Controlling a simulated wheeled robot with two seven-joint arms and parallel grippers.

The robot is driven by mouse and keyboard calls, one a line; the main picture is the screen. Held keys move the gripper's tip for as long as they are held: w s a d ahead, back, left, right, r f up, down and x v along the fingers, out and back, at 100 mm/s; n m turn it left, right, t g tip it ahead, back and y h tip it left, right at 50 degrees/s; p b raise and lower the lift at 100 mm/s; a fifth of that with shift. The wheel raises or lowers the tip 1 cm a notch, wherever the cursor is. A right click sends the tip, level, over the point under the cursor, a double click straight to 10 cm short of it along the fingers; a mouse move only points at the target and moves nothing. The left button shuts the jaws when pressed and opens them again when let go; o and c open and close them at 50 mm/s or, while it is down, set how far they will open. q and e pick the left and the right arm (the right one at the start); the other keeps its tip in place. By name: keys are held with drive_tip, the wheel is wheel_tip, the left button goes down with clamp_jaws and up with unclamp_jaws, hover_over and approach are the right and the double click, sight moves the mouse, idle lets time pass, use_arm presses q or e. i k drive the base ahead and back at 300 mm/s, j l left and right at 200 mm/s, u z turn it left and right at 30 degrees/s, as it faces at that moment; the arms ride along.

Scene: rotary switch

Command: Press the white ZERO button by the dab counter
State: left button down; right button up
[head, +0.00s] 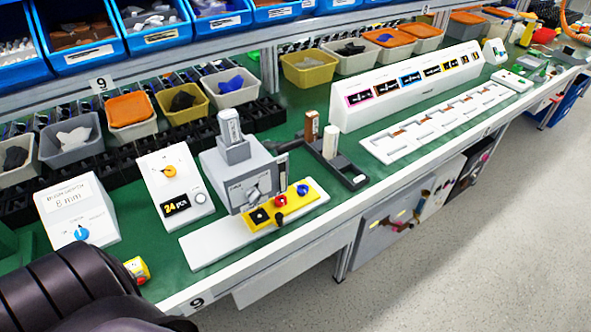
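The dab counter (159,208) is a white sloped box on the green bench in the head view, left of the grey machine. Nothing covers the button. Neither gripper shows. A dark ribbed part of my arm fills the lower left corner, apart from the counter.
A white box reading 8 mm with a blue knob (82,233) stands left of the counter. A grey machine (238,175) with a yellow panel of buttons stands right. A small yellow box (138,270) is near the front edge. Bins line the back.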

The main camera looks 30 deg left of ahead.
sight(201, 198)
drive_tip(key=u, duration=1.95)
